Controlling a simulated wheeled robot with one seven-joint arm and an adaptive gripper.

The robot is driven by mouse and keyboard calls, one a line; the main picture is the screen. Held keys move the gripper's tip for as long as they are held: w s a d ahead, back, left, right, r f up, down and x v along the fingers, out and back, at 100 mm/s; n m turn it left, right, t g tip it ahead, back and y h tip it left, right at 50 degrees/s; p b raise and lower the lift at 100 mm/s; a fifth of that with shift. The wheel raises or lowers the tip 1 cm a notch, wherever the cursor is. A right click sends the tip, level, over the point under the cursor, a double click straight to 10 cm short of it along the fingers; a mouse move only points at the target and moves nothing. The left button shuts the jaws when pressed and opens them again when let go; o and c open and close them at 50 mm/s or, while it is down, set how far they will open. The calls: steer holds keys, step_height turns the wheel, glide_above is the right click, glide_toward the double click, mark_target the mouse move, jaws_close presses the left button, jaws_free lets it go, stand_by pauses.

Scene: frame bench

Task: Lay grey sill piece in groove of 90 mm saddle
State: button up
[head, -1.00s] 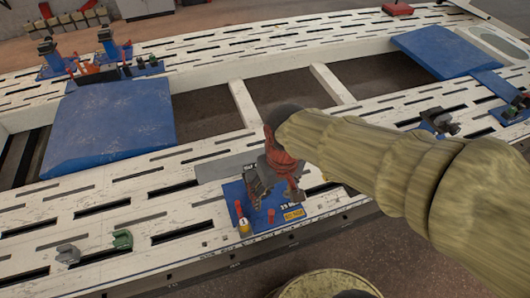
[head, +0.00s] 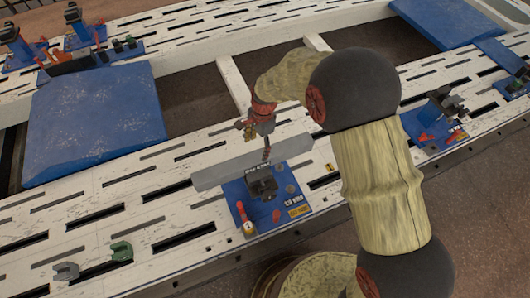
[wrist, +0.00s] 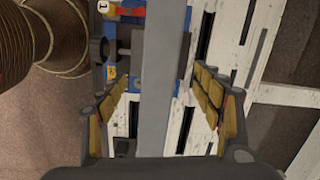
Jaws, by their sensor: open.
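The grey sill piece (head: 222,172) is a long flat bar at the far edge of a blue fixture plate (head: 240,205) in the head view. A dark saddle block (head: 262,185) stands on that plate, just in front of the bar. I cannot tell whether the bar sits in a groove. My gripper (head: 266,152) is above the bar and points down. In the wrist view the bar (wrist: 163,85) runs lengthwise between the open fingers of my gripper (wrist: 160,88), with gaps visible on both sides. The saddle's size marking is not readable.
Red pins and a yellow-topped part (head: 248,228) stand on the plate's near side. A green clamp (head: 121,252) and a grey clamp (head: 66,271) lie left on the slotted white bench (head: 150,215). Another fixture (head: 440,115) stands right. Blue pads (head: 95,120) lie behind.

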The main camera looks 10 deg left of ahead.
mark_target(254, 156)
steer(key=shift+m, duration=0.8)
steer(key=shift+a+f, duration=0.1)
steer(key=shift+f, duration=0.2)
steer(key=f+b, duration=0.1)
steer(key=f, duration=0.1)
steer(key=f+b, duration=0.1)
steer(key=f, duration=0.2)
steer(key=a+f+b, duration=0.1)
steer(key=f, duration=0.1)
steer(key=shift+s+a+f+b, duration=0.1)
steer(key=shift+s+f+b, duration=0.05)
steer(key=shift+s+b, duration=0.15)
steer(key=shift+w, duration=0.1)
jaws_close()
steer(key=shift+w+a+r, duration=0.1)
steer(key=shift+w+r, duration=0.05)
steer(key=shift+r, duration=0.15)
